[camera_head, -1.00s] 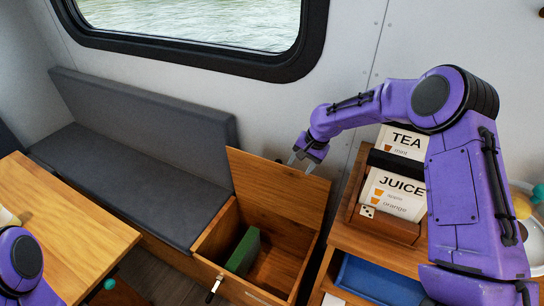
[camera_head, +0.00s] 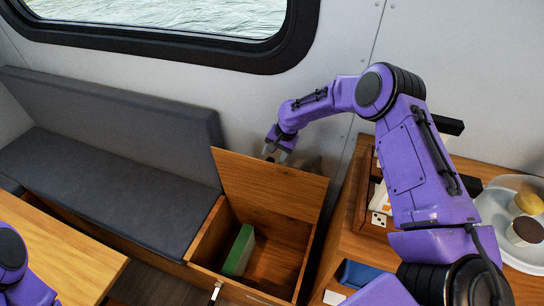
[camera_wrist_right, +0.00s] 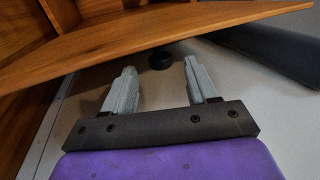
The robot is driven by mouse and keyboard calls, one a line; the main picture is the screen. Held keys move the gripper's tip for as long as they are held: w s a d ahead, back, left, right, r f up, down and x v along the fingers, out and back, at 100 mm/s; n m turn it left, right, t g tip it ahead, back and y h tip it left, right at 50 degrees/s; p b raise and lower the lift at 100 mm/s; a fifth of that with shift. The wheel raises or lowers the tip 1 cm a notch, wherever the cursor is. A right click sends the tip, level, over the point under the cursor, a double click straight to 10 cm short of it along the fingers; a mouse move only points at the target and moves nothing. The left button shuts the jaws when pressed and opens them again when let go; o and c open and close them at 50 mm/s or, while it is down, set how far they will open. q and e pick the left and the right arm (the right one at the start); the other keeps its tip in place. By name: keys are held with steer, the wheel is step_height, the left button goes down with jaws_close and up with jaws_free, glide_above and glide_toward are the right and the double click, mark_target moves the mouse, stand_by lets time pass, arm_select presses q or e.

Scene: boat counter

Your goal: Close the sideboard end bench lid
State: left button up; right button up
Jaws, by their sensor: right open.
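The bench lid (camera_head: 268,190) is a wooden panel, raised and leaning back near the wall, above the open bench box (camera_head: 205,232). A green object (camera_head: 239,250) lies inside the box. My right gripper (camera_head: 275,155) is open and empty behind the top edge of the lid, between lid and wall. In the right wrist view its two grey fingers (camera_wrist_right: 158,85) are spread apart below the lid's wooden edge (camera_wrist_right: 150,32). I cannot tell whether a finger touches the lid. My left arm shows only as a purple part at the lower left, and its gripper is out of view.
A grey cushioned bench (camera_head: 110,185) runs left of the box. A wooden table (camera_head: 60,260) is at the lower left. A wooden sideboard (camera_head: 350,245) with a plate of food (camera_head: 490,210) stands right. The window (camera_head: 160,30) is above.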

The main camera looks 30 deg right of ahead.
mark_target(271, 158)
steer(key=x, duration=0.3)
steer(key=shift+w+f, duration=0.3)
steer(key=shift+s+r, duration=0.15)
steer(key=shift+s, duration=0.05)
steer(key=shift+c, duration=0.3)
jaws_close()
